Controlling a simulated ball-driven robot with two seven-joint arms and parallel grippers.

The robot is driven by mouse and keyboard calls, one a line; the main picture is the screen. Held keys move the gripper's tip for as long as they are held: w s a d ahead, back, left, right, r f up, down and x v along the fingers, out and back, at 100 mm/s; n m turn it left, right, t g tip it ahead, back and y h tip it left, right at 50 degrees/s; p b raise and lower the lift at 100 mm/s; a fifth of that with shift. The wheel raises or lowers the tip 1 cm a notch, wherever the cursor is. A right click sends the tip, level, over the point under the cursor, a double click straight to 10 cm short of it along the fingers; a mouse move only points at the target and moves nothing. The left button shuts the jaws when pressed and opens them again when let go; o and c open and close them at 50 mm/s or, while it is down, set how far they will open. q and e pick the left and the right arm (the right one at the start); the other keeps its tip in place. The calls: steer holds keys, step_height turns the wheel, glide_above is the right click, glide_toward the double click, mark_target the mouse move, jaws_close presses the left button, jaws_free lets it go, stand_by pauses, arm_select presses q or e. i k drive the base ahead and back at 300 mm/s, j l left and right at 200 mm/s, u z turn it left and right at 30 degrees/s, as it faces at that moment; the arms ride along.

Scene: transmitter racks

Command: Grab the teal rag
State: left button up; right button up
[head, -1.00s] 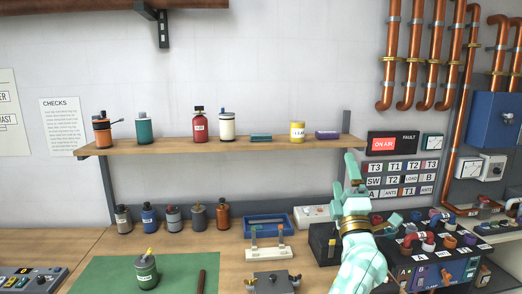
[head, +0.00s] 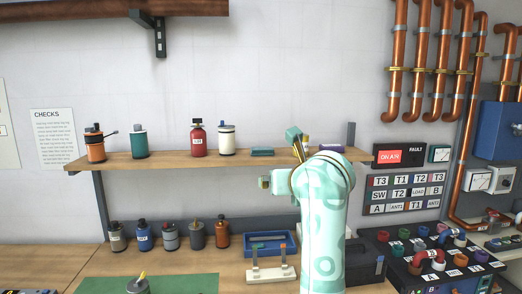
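The teal rag (head: 262,152) is a small folded block lying flat on the wooden shelf, right of the white bottle. My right gripper (head: 279,158) is in front of the shelf, close to the rag's right side in the picture. Its two fingers are spread apart, one above the shelf line and one below it, with nothing seen between them. I cannot tell how far in front of the rag they are. My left gripper is out of view.
The shelf (head: 180,159) also holds a white bottle (head: 227,140), a red bottle (head: 197,138), a teal bottle (head: 139,143) and an orange can (head: 95,147). A purple item (head: 330,148) is partly behind my arm. Bottles and a blue tray (head: 284,239) stand below.

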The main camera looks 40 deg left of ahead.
mark_target(259, 151)
steer(key=i+j, duration=0.2)
steer(key=j, duration=0.15)
steer(key=i+j, duration=0.2)
steer(key=j, duration=0.2)
steer(key=i+j, duration=0.2)
steer(key=j, duration=0.15)
steer(key=i+j, duration=0.2)
steer(key=j, duration=0.2)
